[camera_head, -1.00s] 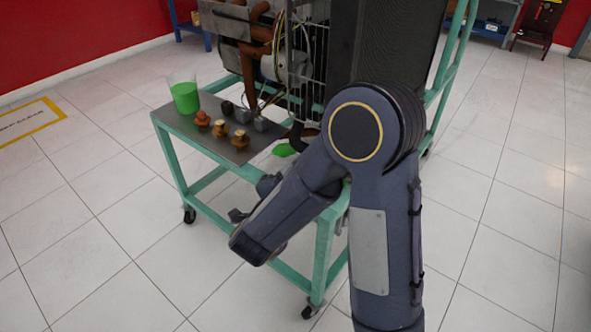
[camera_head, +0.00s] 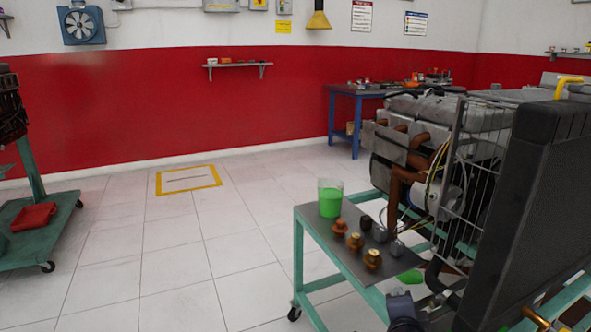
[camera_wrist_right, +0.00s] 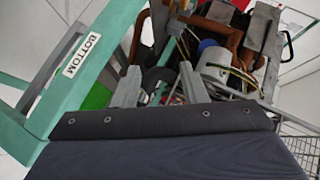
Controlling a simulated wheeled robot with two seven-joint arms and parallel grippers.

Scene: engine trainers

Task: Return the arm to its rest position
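My right arm (camera_head: 402,306) shows only in small part at the bottom edge of the head view, in front of the engine trainer. In the right wrist view my right gripper (camera_wrist_right: 158,86) has two grey fingers spread apart with nothing held between them. Beyond the fingers are hoses, wires and the engine trainer's grey and brown parts (camera_wrist_right: 216,62). A green stand frame (camera_wrist_right: 95,55) marked "BOTTOM" is at the left of that view. My left gripper is in neither view.
The trainer's grey shelf (camera_head: 325,232) holds a cup of green liquid (camera_head: 331,200) and several brass and dark caps (camera_head: 373,259). A black radiator (camera_head: 535,190) stands at the right. Another green cart (camera_head: 40,240) is at the far left. Open tiled floor lies between.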

